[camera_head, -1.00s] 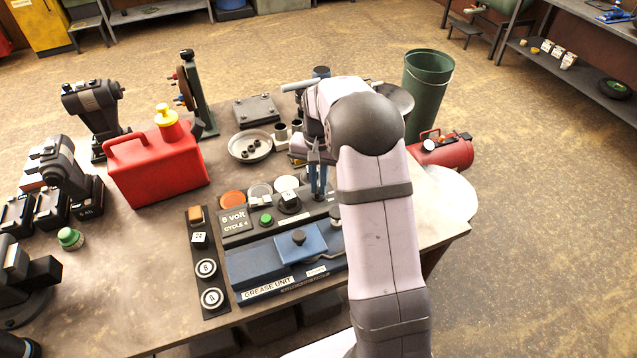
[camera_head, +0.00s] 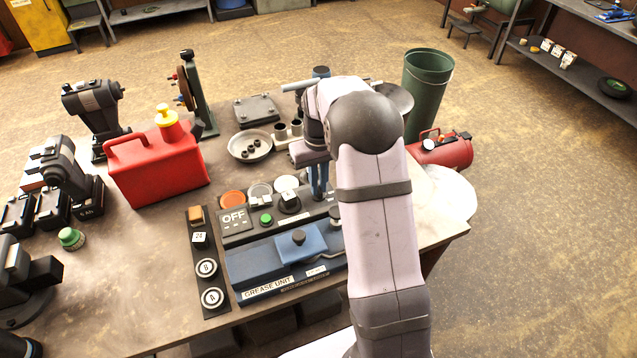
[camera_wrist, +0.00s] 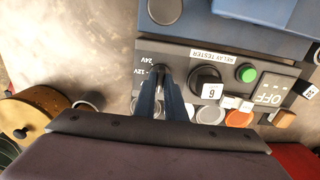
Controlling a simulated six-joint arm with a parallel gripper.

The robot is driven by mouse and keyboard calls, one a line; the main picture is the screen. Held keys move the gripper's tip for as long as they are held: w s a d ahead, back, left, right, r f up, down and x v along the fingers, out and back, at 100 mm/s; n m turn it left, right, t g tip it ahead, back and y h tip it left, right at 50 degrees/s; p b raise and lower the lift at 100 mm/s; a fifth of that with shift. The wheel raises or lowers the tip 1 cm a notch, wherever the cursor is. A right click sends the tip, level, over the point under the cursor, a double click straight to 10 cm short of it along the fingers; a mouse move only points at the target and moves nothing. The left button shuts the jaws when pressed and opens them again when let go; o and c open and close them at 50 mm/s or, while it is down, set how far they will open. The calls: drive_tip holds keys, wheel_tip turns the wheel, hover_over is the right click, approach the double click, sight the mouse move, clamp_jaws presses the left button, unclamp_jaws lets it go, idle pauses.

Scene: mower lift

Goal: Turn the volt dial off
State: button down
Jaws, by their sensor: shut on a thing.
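The relay tester (camera_wrist: 225,58) is a dark panel with a volt dial (camera_wrist: 161,73) marked 12V and 24V in the wrist view. My gripper (camera_head: 319,190) points down at the panel's right end, its two blue fingers shut on the volt dial. The fingers hide most of the dial, and its exact pointer position cannot be read. The tester's display (camera_head: 233,218) reads OFF in the head view; it also shows in the wrist view (camera_wrist: 270,96). A green button (camera_head: 266,219) and a black knob (camera_head: 289,201) tagged 6 sit between display and dial.
The blue grease unit (camera_head: 285,254) lies in front of the tester. A dark strip with round A and B buttons (camera_head: 207,267) is at its left. Orange and pale discs (camera_head: 232,199), a metal bowl (camera_head: 249,146) and a red can (camera_head: 155,170) stand behind or left.

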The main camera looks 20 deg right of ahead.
drive_tip(key=shift+w+r, duration=0.1)
idle(0.3)
drive_tip(key=c, duration=1.8)
unclamp_jaws()
wheel_tip(320, 180, up, 7)
drive_tip(key=shift+f+b, duration=0.2)
drive_tip(key=shift+b, duration=0.95)
drive_tip(key=shift+r, duration=0.35)
